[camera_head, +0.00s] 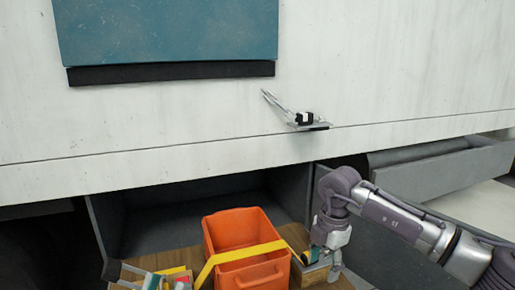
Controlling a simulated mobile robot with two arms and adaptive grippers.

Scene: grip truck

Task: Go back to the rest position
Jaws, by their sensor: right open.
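My right arm comes in from the right edge, and its gripper (320,265) points down just right of an orange crate (225,224). The gripper is open and its fingertips are small in the picture. A yellow strap (245,252) runs across the crate's front side.
A pale wall panel (380,60) with a blue-teal board (165,30) and a metal latch (305,120) stands above the open compartment. A grey open drawer (445,170) is at the right. Yellow and red items (172,278) lie at the bottom left.

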